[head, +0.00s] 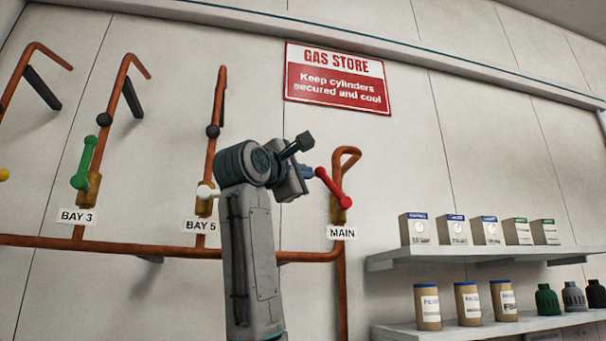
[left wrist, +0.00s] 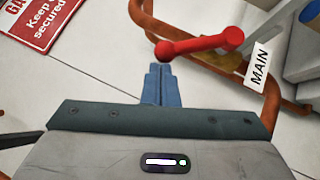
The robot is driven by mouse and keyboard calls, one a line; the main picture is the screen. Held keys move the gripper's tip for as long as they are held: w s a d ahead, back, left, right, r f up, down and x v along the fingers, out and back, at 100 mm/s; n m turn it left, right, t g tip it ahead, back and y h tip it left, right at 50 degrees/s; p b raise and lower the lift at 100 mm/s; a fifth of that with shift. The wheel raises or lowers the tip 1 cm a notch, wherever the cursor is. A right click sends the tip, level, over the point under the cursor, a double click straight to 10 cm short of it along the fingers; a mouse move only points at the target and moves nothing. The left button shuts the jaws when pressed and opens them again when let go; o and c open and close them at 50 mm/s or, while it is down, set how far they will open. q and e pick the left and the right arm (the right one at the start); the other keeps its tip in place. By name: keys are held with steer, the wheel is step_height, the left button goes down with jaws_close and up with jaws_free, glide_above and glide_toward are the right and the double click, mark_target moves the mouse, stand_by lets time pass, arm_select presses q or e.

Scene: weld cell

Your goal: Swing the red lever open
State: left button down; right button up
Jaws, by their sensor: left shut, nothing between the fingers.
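The red lever (head: 333,188) sits on a brass valve body (head: 338,210) on the copper pipe above the MAIN label (head: 342,233). It slants, with its upper end to the left, near my gripper. In the left wrist view the red lever (left wrist: 200,45) lies just beyond the fingertips, its knobbed end slightly above them. My left gripper (head: 308,172) is beside the lever's upper end, its blue fingers (left wrist: 160,84) closed together and empty. Whether they touch the lever I cannot tell. My right gripper is not in view.
A green lever (head: 84,163) is at BAY 3 and a white-knobbed one (head: 206,191) at BAY 5. A horizontal copper pipe (head: 110,246) runs below. Shelves (head: 470,255) with boxes and containers stand at right. A GAS STORE sign (head: 338,78) hangs above.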

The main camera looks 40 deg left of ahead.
arm_select(q)
steer(key=w+d+r, duration=0.3)
steer(key=w+r, duration=0.1)
steer(key=shift+w+d+r, duration=0.2)
steer(key=shift+d+r, duration=0.1)
steer(key=shift+r, duration=0.1)
stand_by(0.4)
stand_by(1.1)
stand_by(0.4)
